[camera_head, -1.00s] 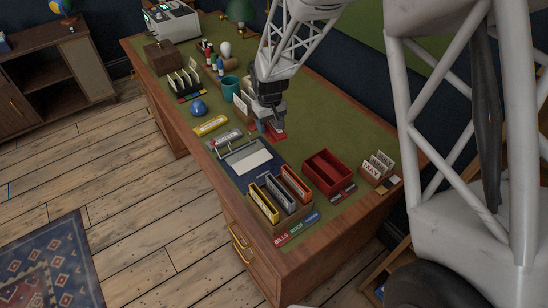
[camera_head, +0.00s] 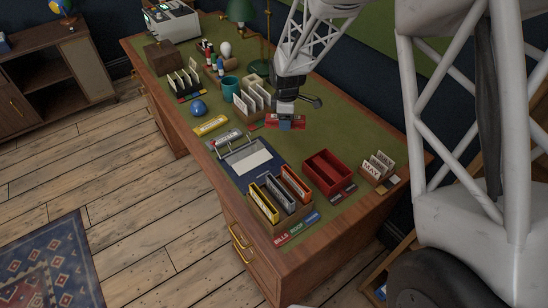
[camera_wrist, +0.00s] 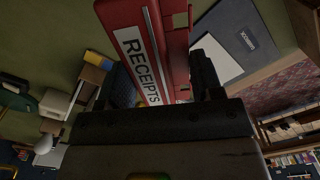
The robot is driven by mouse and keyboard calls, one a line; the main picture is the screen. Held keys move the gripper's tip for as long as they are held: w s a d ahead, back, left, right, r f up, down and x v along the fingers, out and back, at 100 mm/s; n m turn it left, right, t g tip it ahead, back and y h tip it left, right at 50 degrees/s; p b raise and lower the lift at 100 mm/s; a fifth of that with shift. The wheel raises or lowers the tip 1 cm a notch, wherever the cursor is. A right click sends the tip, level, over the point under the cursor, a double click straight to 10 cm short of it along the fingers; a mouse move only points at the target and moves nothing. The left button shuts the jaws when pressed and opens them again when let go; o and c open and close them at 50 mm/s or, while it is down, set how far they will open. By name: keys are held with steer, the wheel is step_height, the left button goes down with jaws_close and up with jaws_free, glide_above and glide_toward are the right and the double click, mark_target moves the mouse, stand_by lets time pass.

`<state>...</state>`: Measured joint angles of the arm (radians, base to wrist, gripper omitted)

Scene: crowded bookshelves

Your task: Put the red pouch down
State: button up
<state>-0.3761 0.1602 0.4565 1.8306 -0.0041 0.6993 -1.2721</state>
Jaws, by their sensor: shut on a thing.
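The red pouch (camera_head: 299,121) is in my gripper (camera_head: 285,122) over the middle of the desk in the head view. The gripper is shut on it, with part of the pouch showing on each side. In the wrist view, the pouch (camera_wrist: 179,50) stands out between the dark fingers of my gripper (camera_wrist: 155,85), with a white "RECEIPTS" label facing the camera. The fingers hide its lower part. It appears raised above the green desk top; the exact gap is unclear.
Green desk surface (camera_head: 345,130) right of the gripper is clear.

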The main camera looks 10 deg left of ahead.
mark_target(297, 116)
steer(key=d+n, duration=0.1)
steer(key=n, duration=0.1)
steer(key=w+n, duration=0.1)
steer(key=shift+w+d+n, duration=0.1)
steer(key=shift+d+n, duration=0.3)
steer(key=d+n, duration=0.1)
steer(key=n, duration=0.1)
steer(key=w+n, duration=0.1)
steer(key=n, duration=0.1)
steer(key=shift+w+d+f, duration=0.1)
steer(key=shift+d, duration=0.25)
steer(key=shift+f, duration=0.1)
steer(key=shift+f, duration=3.05)
steer(key=shift+f, duration=1.85)
steer(key=shift+f, duration=0.25)
steer(key=o, duration=0.8)
